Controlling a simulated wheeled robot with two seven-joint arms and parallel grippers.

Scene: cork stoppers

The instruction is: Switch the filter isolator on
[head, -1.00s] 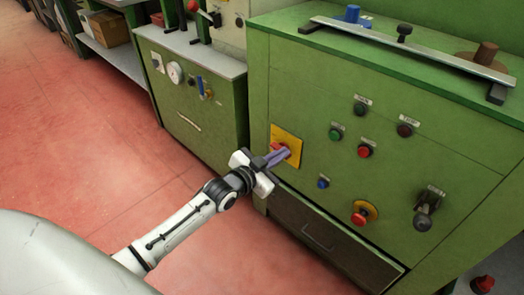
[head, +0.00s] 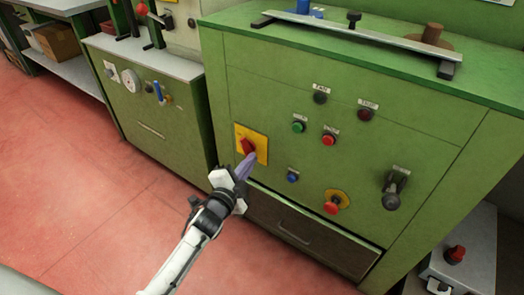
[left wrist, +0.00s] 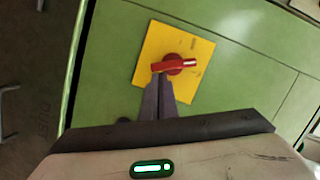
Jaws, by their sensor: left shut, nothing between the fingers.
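The isolator is a red rotary handle (head: 248,146) on a square yellow plate (head: 262,152), on the left of the green cabinet's front. In the left wrist view the red handle (left wrist: 174,65) lies roughly level across the yellow plate (left wrist: 200,50), with a pale mark at its right end. My left gripper (head: 246,163) is shut and empty, its purple-grey fingers together. In the left wrist view the fingertips (left wrist: 160,80) are at the lower left edge of the handle; I cannot tell whether they touch it. My right gripper is not in view.
Several buttons sit right of the plate, including a green one (head: 298,127), a blue one (head: 293,177) and a red mushroom button (head: 332,206). A black lever (head: 393,190) sticks out farther right. A brown drawer (head: 290,225) is below. The red floor (head: 90,210) at left is clear.

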